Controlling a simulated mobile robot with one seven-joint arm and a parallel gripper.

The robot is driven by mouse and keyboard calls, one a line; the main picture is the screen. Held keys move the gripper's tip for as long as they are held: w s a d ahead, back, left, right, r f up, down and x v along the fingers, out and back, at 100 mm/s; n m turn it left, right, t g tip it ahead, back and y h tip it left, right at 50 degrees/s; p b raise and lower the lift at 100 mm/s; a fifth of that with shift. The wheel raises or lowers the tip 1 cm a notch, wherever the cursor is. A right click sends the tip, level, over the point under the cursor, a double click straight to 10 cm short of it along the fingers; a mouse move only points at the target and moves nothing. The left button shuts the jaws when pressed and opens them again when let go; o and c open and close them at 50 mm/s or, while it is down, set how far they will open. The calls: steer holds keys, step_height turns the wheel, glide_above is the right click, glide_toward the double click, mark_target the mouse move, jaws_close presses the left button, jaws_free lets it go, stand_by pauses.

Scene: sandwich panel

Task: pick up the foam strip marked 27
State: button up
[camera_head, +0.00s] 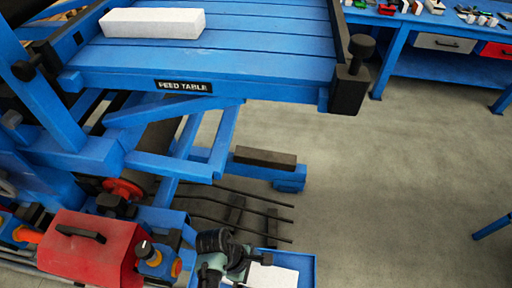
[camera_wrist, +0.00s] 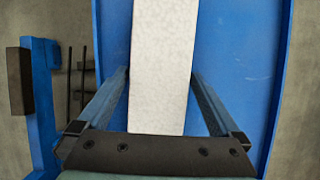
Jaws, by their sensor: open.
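In the wrist view, a pale, speckled white foam strip (camera_wrist: 162,50) runs lengthwise between the two fingers of my gripper (camera_wrist: 160,76). It lies over a blue surface (camera_wrist: 235,50). The fingers are open, one on each side, with their tips close to its long edges; I cannot tell whether they touch it. No number is readable on it. In the head view, a white piece (camera_head: 272,276) lies in a blue tray at the bottom edge, beside my arm and partly cut off. Another white foam block (camera_head: 153,23) lies on the blue feed table, also with no readable mark.
The feed table (camera_head: 245,66) carries a "FEED TABLE" label, with a black post (camera_head: 350,85) at its corner. Dark rods (camera_head: 245,198) and a dark block (camera_head: 265,157) are below it. A red box (camera_head: 90,247) stands bottom left. Floor on the right is clear.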

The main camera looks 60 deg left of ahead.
steer(key=c, duration=1.1)
steer(key=shift+c, duration=0.2)
